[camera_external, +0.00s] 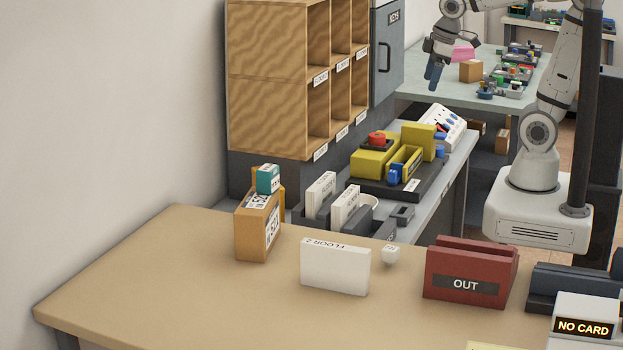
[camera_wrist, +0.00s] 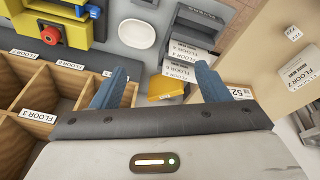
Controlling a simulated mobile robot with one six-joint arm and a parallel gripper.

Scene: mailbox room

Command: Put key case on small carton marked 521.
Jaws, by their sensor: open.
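The small carton (camera_external: 250,233) is orange-brown with white labels and stands upright at the back left of the tan table. In the wrist view its label (camera_wrist: 240,93), starting with "52", shows beside the right finger. A small teal box (camera_external: 268,178) with a pale label sits on top of the carton. An orange-yellow item (camera_wrist: 165,86) with a pale label shows between my fingers, well beyond them; a sliver shows behind the carton in the external view (camera_external: 282,196). I cannot tell which of these two is the key case. My gripper (camera_external: 433,77) is open and empty, high above the back.
Wooden pigeonholes (camera_external: 268,75) stand left of the grey counter. Yellow blocks (camera_external: 375,162) and white floor cards (camera_external: 345,206) stand on that counter. A white FLOOR 2 block (camera_external: 335,270) and a red OUT holder (camera_external: 470,287) stand on the tan table (camera_external: 180,290), whose left part is bare.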

